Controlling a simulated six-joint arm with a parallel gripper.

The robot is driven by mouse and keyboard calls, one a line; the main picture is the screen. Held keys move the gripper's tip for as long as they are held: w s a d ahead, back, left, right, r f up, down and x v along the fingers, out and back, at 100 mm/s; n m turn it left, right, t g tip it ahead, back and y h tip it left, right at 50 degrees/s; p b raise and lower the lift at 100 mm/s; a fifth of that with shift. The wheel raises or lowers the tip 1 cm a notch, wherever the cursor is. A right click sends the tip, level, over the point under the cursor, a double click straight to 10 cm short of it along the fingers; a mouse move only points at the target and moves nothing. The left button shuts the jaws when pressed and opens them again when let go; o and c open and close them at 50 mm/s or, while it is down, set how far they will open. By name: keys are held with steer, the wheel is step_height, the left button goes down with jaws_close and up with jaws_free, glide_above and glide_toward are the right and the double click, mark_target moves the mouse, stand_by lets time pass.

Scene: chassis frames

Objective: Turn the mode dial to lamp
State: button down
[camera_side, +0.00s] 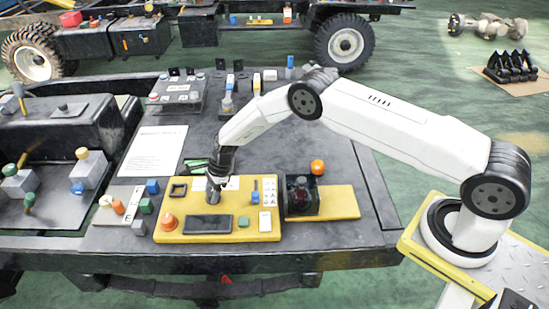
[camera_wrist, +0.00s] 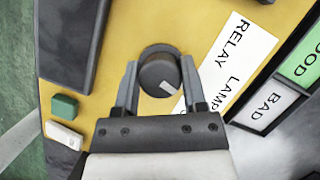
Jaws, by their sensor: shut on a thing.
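The mode dial (camera_wrist: 154,76) is a dark round knob on the yellow panel (camera_side: 215,238). A white pointer mark on the knob points to the lower right in the wrist view. A white label (camera_wrist: 232,50) with the words RELAY and LAMP lies to its right; my right finger covers part of it. My gripper (camera_wrist: 159,66) is shut on the dial, one finger on each side. In the side view my gripper (camera_side: 213,190) points down onto the panel and hides most of the dial.
A dark box (camera_side: 301,199) and an orange ball (camera_side: 318,167) are further right.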

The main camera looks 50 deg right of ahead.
steer(key=shift+n+g, duration=0.6)
steer(key=shift+n, duration=0.8)
steer(key=shift+c, duration=0.7)
jaws_free()
steer(key=shift+v, duration=3.7)
steer(key=shift+d+r, duration=0.15)
steer(key=shift+r, duration=0.05)
